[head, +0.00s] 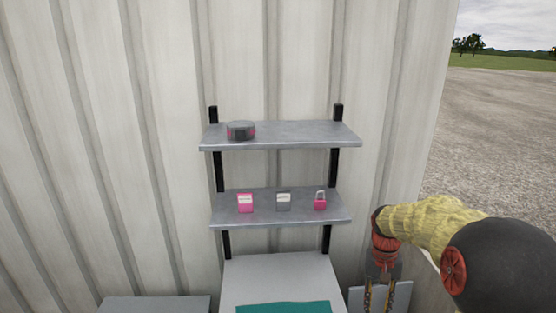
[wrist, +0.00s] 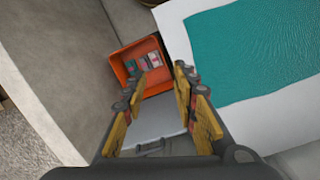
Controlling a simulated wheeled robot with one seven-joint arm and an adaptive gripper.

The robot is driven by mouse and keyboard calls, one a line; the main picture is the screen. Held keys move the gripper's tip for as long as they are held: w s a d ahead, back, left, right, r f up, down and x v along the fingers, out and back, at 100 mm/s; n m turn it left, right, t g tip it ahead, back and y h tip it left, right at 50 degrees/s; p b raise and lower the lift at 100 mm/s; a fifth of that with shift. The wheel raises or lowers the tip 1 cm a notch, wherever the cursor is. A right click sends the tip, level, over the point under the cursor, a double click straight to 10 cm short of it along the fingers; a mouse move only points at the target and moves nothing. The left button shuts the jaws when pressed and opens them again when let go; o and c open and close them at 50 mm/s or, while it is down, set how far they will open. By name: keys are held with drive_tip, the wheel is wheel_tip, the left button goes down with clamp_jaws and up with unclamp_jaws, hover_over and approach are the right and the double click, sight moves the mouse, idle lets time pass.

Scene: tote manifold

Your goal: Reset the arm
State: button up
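My gripper (head: 378,292) hangs at the lower right of the head view, at the end of my yellow-sleeved arm, right of the white table. In the wrist view my gripper (wrist: 161,80) has its two yellow-and-black fingers spread apart, with nothing between them. Beyond the fingertips, lower down, is an orange tote (wrist: 131,48) holding several small items, some red and some grey or white. The fingers partly cover the view of the tote.
A white table (head: 275,275) carries a teal mat (head: 284,308). Behind it, an upper shelf (head: 300,134) holds a round dark grey and red object (head: 241,131). A lower shelf (head: 265,217) holds a pink item (head: 245,204), a grey item (head: 283,202) and a pink padlock (head: 320,203).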

drive_tip(key=s+a+r+n+t, duration=0.1)
drive_tip(key=s+a+r+t, duration=0.1)
drive_tip(key=s+r, duration=0.3)
drive_tip(key=s+a+r+n+t, duration=0.1)
drive_tip(key=s+a+r+t, duration=0.2)
drive_tip(key=s, duration=0.9)
drive_tip(key=s+a+r+n+t, duration=0.1)
drive_tip(key=s+a+r+t, duration=0.1)
drive_tip(key=s+a+r, duration=0.2)
drive_tip(key=s+r, duration=0.3)
drive_tip(key=s, duration=0.1)
drive_tip(key=shift+s+a+r, duration=0.15)
drive_tip(key=shift+s+r, duration=0.05)
drive_tip(key=shift+r, duration=0.15)
idle(3.5)
